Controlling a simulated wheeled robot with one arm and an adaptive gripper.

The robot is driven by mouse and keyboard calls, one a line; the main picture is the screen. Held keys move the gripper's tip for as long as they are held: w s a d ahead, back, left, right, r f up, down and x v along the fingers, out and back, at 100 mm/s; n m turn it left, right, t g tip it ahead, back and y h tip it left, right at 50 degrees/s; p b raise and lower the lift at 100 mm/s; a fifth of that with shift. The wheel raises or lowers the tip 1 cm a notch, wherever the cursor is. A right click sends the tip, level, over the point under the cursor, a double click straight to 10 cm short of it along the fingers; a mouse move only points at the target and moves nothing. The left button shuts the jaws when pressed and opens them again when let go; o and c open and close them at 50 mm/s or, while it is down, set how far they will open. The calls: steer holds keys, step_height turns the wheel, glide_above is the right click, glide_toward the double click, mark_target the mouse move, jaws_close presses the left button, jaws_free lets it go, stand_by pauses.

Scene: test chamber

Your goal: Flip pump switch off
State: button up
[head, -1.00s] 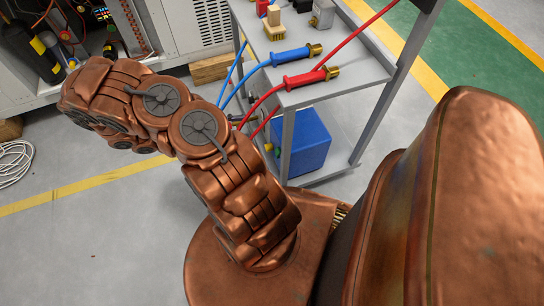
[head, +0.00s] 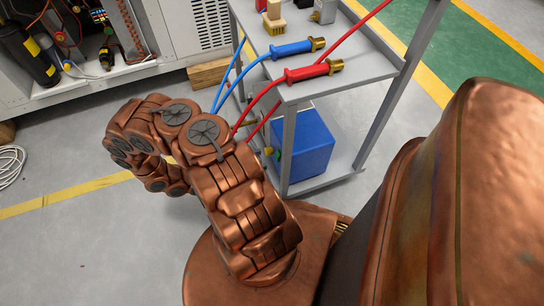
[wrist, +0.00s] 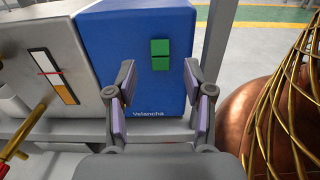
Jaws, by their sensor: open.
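The pump looks to be the blue box on the cart's lower shelf, seen in the head view (head: 305,145) and in the wrist view (wrist: 120,45). Its face carries a small green two-part switch (wrist: 160,55) and the label "Velancha" near the bottom edge. I cannot tell which position the switch is in. My gripper (wrist: 160,82) is open and empty, with its purple-padded fingers on either side of the box's lower face, below the switch. I see no contact with the switch. In the head view my gripper is hidden by my own arm.
Left of the box stands a grey unit with a gauge (wrist: 52,75) and brass pipes. The grey cart (head: 350,75) holds blue (head: 290,50) and red (head: 310,71) hose fittings on top. Its legs flank the lower shelf.

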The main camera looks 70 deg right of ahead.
mark_target(277, 154)
steer(key=shift+b+x, duration=0.55)
steer(key=shift+x, duration=2.2)
jaws_close()
